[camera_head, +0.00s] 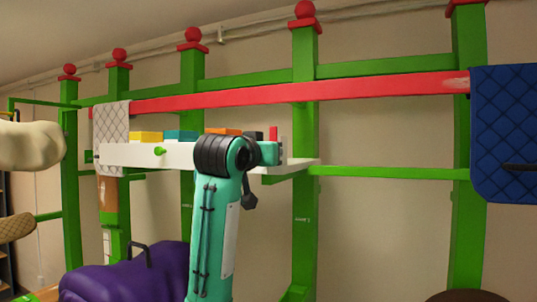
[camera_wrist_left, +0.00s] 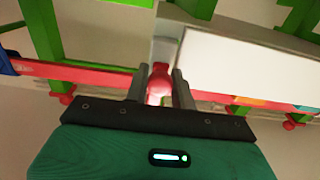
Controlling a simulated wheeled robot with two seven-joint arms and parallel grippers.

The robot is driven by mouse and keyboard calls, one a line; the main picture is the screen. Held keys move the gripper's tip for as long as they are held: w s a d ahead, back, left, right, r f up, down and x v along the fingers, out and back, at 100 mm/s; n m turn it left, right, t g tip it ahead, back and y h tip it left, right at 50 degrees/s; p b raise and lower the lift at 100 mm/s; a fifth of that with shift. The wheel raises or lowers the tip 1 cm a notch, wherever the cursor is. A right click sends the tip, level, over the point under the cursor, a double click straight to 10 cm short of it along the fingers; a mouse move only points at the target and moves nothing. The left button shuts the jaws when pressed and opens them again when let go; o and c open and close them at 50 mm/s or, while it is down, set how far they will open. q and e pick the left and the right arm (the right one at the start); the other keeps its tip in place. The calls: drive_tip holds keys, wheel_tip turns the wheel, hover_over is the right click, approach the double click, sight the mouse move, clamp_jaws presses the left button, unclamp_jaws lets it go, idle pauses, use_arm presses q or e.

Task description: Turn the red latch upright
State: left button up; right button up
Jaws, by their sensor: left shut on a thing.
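The red latch (camera_wrist_left: 158,84) sits between the two fingers of my left gripper (camera_wrist_left: 160,90) in the left wrist view, at the end of the white shelf. The gripper is shut on it. In the head view, a small red piece (camera_head: 273,133), seemingly the latch, stands up at the right end of the white shelf (camera_head: 130,156). My teal left arm rises from below in front of the shelf. It hides part of the shelf, and the fingertips are hard to make out there. My right gripper is not in view.
Yellow (camera_head: 146,137), teal (camera_head: 181,136) and orange (camera_head: 223,131) blocks sit along the shelf. A green rack with a red rail (camera_head: 370,88) stands behind. A blue quilted pad (camera_head: 503,130) hangs at right, and a purple item (camera_head: 130,276) is below left.

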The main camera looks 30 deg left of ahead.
use_arm(q)
drive_tip(key=shift+f, duration=0.1)
drive_tip(key=o, duration=0.9)
drive_tip(key=s+b, duration=0.2)
drive_tip(key=s, duration=0.2)
drive_tip(key=s+b, duration=0.2)
drive_tip(key=s, duration=0.3)
drive_tip(key=s+b, duration=0.2)
drive_tip(key=s, duration=0.2)
drive_tip(key=shift+s+d, duration=0.4)
